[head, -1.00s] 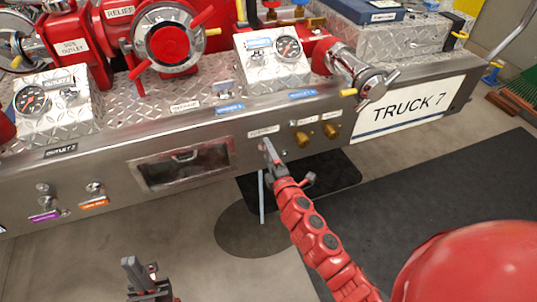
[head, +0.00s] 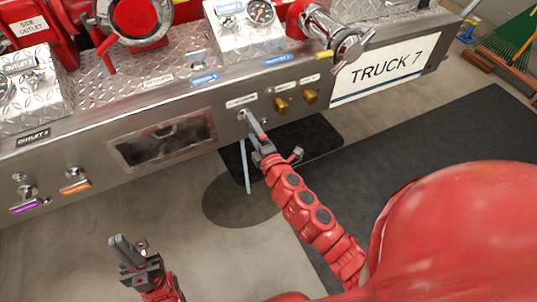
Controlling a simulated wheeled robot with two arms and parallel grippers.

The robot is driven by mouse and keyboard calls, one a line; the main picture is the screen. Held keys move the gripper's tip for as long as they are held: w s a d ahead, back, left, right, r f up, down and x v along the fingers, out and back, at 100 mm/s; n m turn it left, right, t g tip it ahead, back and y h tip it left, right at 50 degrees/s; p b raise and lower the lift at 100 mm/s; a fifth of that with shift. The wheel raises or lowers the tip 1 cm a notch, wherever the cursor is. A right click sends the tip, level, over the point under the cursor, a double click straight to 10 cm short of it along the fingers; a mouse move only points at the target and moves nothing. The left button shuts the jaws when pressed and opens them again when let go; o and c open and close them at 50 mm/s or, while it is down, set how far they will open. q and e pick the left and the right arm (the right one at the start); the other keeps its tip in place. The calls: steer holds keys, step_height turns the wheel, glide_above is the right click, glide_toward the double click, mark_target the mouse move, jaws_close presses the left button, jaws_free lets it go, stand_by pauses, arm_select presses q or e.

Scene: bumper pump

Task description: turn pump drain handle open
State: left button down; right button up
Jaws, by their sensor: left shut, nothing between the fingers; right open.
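The pump drain handle is not clearly visible; a small fitting (head: 241,114) shows under an unreadable white label (head: 241,101) on the metal front panel (head: 205,117). My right gripper (head: 251,121) is open, its tips right at this fitting and covering part of it. I cannot tell whether the fingers touch it or lie around it. A thin pale-blue streak (head: 246,170), looking like running water, drops below the panel there. My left gripper (head: 121,246) is shut and empty, low over the floor and apart from the panel.
Two brass knobs (head: 281,105) (head: 310,97) sit just right of the fitting. Purple-tagged (head: 27,205) and orange-tagged (head: 75,185) pulls are at the left. A round dark patch (head: 225,202) marks the floor. Floor between my arms is clear.

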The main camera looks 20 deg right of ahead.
steer(key=s, duration=1.4)
steer(key=shift+d+p, duration=0.25)
steer(key=shift+p, duration=0.05)
steer(key=shift+w+a, duration=0.1)
